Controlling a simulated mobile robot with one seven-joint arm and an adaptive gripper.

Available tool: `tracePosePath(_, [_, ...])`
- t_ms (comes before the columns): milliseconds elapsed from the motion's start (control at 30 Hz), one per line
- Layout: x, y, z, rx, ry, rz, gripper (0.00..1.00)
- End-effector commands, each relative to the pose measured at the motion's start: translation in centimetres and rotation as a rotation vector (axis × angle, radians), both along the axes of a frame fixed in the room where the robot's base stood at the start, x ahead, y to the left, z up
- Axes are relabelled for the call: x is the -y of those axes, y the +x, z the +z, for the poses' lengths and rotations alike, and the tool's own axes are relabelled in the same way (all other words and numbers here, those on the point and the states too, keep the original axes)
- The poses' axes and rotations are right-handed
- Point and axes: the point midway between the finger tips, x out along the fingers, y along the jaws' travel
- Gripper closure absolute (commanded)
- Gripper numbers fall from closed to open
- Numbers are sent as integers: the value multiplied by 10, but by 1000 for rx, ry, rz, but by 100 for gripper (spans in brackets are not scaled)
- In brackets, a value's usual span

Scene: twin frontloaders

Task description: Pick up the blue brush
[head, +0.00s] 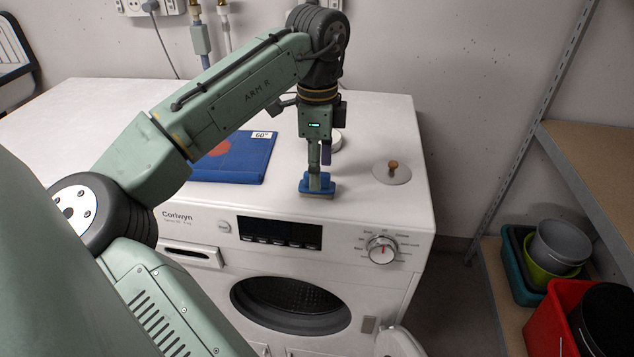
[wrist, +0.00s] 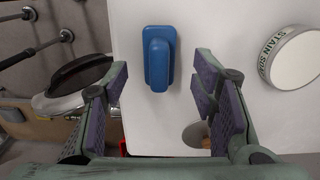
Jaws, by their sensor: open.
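The blue brush (head: 317,187) stands on the white top of the front-loader, near its front edge, with its handle upward. In the wrist view the brush (wrist: 158,58) shows from above, its long handle running up and down the picture. My gripper (head: 318,170) points down directly over the brush. In the wrist view my gripper (wrist: 160,80) is open, with one purple-padded finger to each side of the brush. A gap shows between each finger and the brush. I cannot tell from the head view whether the fingertips reach down beside the handle.
A white round tin (wrist: 293,57) marked as stain soap stands behind my gripper. A pale disc with a wooden knob (head: 392,168) lies to the right. A blue board (head: 235,170) lies to the left. Shelves with tubs (head: 545,265) stand at far right.

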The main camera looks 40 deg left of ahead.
Motion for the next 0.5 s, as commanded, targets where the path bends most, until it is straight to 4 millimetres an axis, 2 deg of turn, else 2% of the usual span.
tracePosePath(200, [1,-1,-28,-1,2,1,47])
tracePosePath(500, [1,0,-33,2,1,1,49])
